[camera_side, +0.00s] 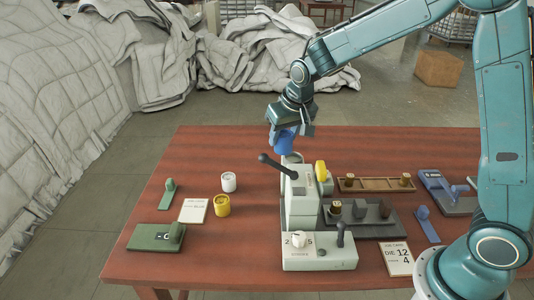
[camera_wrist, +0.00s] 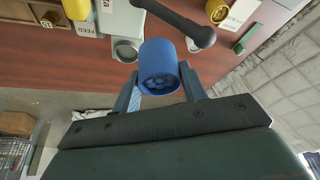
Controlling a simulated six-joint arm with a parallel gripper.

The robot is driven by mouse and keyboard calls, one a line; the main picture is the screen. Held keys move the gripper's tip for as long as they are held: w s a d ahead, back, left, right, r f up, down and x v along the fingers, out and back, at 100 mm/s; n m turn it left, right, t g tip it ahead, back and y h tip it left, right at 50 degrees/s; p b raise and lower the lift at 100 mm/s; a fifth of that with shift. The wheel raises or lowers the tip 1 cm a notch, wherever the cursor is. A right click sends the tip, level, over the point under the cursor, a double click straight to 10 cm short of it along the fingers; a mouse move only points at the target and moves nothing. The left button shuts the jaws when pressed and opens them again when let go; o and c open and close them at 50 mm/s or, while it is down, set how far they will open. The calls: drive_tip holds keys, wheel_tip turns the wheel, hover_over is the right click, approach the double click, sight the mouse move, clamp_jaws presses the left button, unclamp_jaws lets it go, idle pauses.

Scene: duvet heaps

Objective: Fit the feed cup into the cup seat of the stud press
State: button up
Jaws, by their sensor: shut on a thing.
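My gripper (camera_side: 288,130) is shut on a blue feed cup (camera_side: 284,144), which it holds above the far end of the stud press (camera_side: 301,205). In the wrist view my gripper (camera_wrist: 160,84) has one finger on each side of the blue cup (camera_wrist: 158,62), and small blue pieces show inside it. The cup seat, a pale ring (camera_wrist: 125,49) beside a FEED label, appears just left of the cup and apart from it there. In the side view the seat (camera_side: 292,158) is just below the cup and partly hidden.
The press's black lever (camera_side: 277,165) sticks out left, near the cup. A white cup (camera_side: 229,182) and a yellow cup (camera_side: 222,206) stand on the red table (camera_side: 190,150). A wooden tray (camera_side: 376,185) lies right of the press. The table's far left is clear.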

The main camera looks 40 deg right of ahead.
drive_tip(key=w+d+f+n, duration=0.1)
drive_tip(key=w+d, duration=0.3)
drive_tip(key=d, duration=0.6)
drive_tip(key=shift+w+f, duration=0.2)
drive_tip(key=shift+f, duration=0.3)
drive_tip(key=shift+f, duration=0.15)
drive_tip(key=shift+f, duration=2.75)
drive_tip(key=shift+f, duration=1.35)
drive_tip(key=o, duration=1.1)
drive_tip(key=shift+s+r, duration=0.1)
drive_tip(key=v, duration=1.3)
drive_tip(key=shift+s+d+r, duration=0.1)
drive_tip(key=shift+s+r, duration=0.1)
drive_tip(key=shift+r, duration=0.05)
